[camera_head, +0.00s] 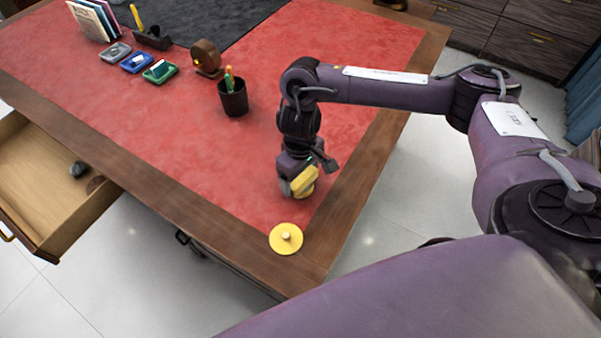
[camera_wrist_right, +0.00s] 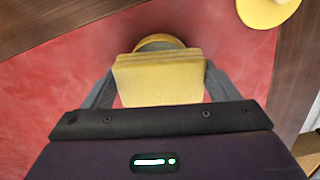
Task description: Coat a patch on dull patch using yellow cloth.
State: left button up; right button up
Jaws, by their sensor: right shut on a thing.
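The yellow cloth (camera_head: 304,179), a thick folded pad, is in my right gripper (camera_head: 300,178) near the front right corner of the red leather desk top. In the right wrist view the cloth (camera_wrist_right: 158,80) sits between the two grey fingers, which press its sides. A round yellow rim (camera_wrist_right: 160,43) shows just beyond the cloth; most of it is hidden, and I cannot tell whether the cloth touches it. I cannot make out a distinct dull patch on the mottled red leather (camera_head: 200,140). My left gripper is out of view.
A yellow disc with a small knob (camera_head: 286,239) lies at the desk's wooden front corner. A black pen cup (camera_head: 233,98), a wooden round object (camera_head: 206,58) and small coloured boxes (camera_head: 160,71) stand farther back. A drawer (camera_head: 45,185) is open at left.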

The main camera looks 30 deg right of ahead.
jog(key=shift+s+f+p, duration=0.1)
jog(key=shift+p, duration=0.25)
dwell(1.2)
notch_tip(320, 180, up, 7)
jog(key=p, duration=0.8)
jog(key=shift+p, duration=0.3)
dwell(0.5)
jog(key=shift+w+a+r, duration=0.2)
jog(key=shift+w+r, duration=0.15)
jog(key=shift+r, duration=0.1)
notch_tip(320, 180, up, 16)
jog(key=w+a+m+b, duration=0.1)
jog(key=a+m+b, duration=0.1)
jog(key=m, duration=0.1)
jog(key=shift+w+a+m+b, duration=0.2)
jog(key=shift+a+m+b, duration=0.1)
jog(key=shift+a+m, duration=0.1)
